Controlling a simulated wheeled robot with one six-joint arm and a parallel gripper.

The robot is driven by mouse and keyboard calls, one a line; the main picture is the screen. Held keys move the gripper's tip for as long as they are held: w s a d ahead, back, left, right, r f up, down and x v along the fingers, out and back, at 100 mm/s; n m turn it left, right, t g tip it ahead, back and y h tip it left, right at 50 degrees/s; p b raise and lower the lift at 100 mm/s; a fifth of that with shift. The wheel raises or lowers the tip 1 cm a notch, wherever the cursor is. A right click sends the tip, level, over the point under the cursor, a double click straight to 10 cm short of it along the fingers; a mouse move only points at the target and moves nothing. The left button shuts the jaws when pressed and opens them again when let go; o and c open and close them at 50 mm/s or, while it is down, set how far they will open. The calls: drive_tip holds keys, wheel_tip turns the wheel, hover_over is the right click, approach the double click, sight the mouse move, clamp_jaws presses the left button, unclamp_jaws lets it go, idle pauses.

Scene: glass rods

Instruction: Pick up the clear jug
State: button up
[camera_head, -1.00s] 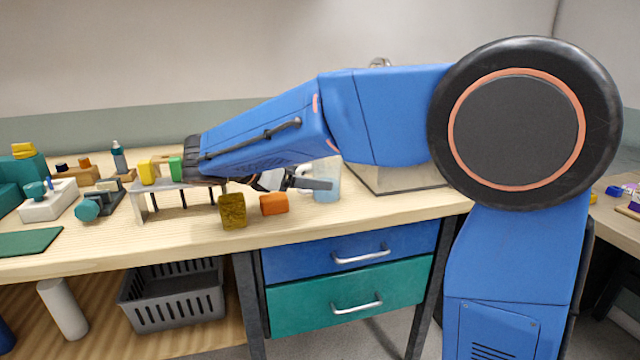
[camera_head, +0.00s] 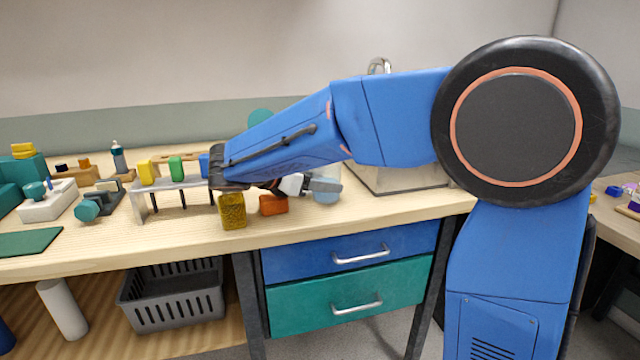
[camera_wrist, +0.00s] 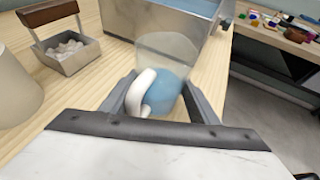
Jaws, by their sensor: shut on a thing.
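The clear jug (camera_wrist: 168,50) stands upright in the wrist view, with blue in its lower part and a white curved handle on its left side. In the head view the jug (camera_head: 332,171) is partly hidden behind my gripper. My gripper (camera_wrist: 160,82) has one finger on each side of the jug's lower body and is shut on it. In the head view my gripper (camera_head: 322,187) is low over the bench at the jug. The jug appears to rest on the bench; its base is hidden in the wrist view.
A metal sink basin (camera_head: 395,182) is just behind the jug. An orange block (camera_head: 273,205) and a mottled yellow block (camera_head: 232,211) sit left of it near the bench's front edge. A grey tray (camera_wrist: 75,62) with a wooden handle holds pale lumps.

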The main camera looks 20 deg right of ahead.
drive_tip(key=shift+r, duration=0.1)
wheel_tip(320, 180, up, 10)
idle(0.5)
idle(0.5)
